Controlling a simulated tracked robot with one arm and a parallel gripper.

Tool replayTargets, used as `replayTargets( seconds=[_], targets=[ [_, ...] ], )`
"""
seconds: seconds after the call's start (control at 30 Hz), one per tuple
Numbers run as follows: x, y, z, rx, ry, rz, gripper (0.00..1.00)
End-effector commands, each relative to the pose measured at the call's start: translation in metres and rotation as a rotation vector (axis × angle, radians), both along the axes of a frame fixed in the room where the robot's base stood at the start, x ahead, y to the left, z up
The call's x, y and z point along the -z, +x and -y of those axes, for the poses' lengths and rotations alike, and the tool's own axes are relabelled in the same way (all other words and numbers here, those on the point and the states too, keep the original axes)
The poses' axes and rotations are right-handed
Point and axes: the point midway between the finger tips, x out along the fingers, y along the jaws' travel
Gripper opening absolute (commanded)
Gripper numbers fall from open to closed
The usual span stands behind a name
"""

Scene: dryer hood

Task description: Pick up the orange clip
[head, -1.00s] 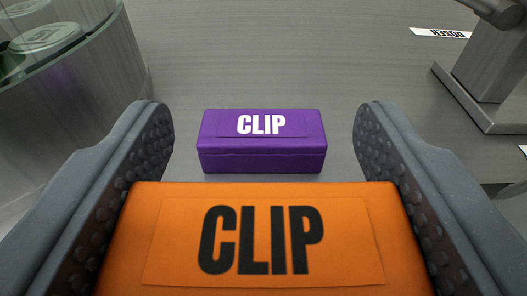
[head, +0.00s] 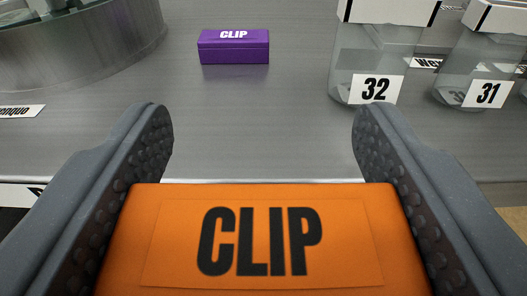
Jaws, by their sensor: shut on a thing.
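The orange clip (head: 262,240) is a box-shaped block with "CLIP" in black letters, at the bottom middle of the head view. My gripper (head: 262,140) is shut on it, with one dark studded finger along each side. The clip's front end lies close to the camera and is cut off by the frame's lower edge. A purple clip (head: 233,50) with white "CLIP" lettering sits on the grey metal surface farther ahead, apart from my gripper.
The metal surface (head: 265,125) has a near edge just beyond the orange clip. Glass jars labelled 32 (head: 375,88) and 31 (head: 487,94) stand at the right. A round metal-and-glass vessel (head: 80,45) stands at the upper left. The middle is clear.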

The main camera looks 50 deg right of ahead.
Motion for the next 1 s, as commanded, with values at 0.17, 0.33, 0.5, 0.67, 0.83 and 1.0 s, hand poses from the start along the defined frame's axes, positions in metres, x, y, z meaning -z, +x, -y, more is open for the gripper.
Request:
replayTargets(
  seconds=[0.17,0.33,0.5,0.67,0.83,1.0],
  targets=[
    [0.002,-0.004,-0.004,0.0,-0.004,0.006,0.36],
    [0.002,-0.01,-0.008,0.0,-0.004,0.005,0.36],
    [0.0,-0.014,-0.011,-0.001,-0.002,0.004,0.36],
    [-0.001,-0.017,-0.013,0.0,0.0,0.004,0.36],
    [-0.001,-0.013,-0.018,-0.012,0.0,0.003,0.36],
    [0.002,0.013,-0.053,-0.087,0.001,0.002,0.36]
  ],
)
